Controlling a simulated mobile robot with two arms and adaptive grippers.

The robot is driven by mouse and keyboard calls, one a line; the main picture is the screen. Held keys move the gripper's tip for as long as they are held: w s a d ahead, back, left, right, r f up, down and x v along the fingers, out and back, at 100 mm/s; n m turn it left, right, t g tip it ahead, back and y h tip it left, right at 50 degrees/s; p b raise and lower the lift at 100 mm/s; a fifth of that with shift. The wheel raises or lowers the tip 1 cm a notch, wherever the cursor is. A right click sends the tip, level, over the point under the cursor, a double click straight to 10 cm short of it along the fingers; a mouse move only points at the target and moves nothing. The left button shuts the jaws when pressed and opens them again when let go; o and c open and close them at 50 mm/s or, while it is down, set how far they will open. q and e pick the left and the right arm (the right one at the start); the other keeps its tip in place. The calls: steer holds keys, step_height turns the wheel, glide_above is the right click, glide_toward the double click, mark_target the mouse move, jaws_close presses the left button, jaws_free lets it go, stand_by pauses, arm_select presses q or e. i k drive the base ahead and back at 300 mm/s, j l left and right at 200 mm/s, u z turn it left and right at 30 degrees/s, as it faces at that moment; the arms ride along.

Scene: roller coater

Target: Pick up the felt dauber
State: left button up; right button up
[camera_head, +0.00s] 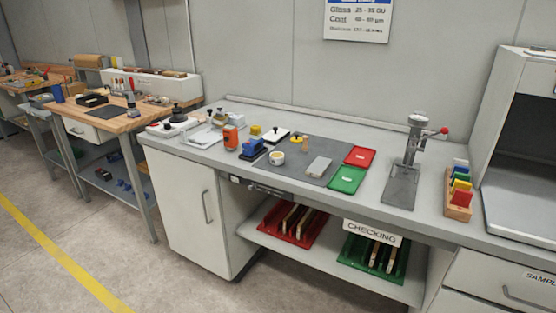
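I cannot tell for certain which thing is the felt dauber; the small items on the grey bench are too small to read. A small amber-and-tan piece (304,144) stands at the back of the dark grey mat (310,178). Left of it are a small dark knobbed item (297,136), a blue block-like item (252,149), a yellow-topped item (255,130) and a white cup (277,158). A pale grey flat block (318,167) lies on the mat. Neither of my grippers is in view.
An orange device (230,136) stands left of the mat. Red (360,156) and green (347,180) trays lie to its right, then a metal stand with a red-knobbed lever (412,160) and a wooden rack of coloured blocks (458,196). Floor (110,245) in front is clear.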

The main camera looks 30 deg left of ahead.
mark_target(305, 148)
steer(key=i+j+z, duration=0.15)
steer(key=j, duration=0.3)
steer(key=i+j+z, duration=0.15)
steer(key=j, duration=0.35)
steer(key=i+j+z, duration=0.15)
steer(key=j, duration=0.35)
steer(key=i+j+z, duration=0.15)
steer(key=j, duration=0.4)
steer(key=k, duration=0.05)
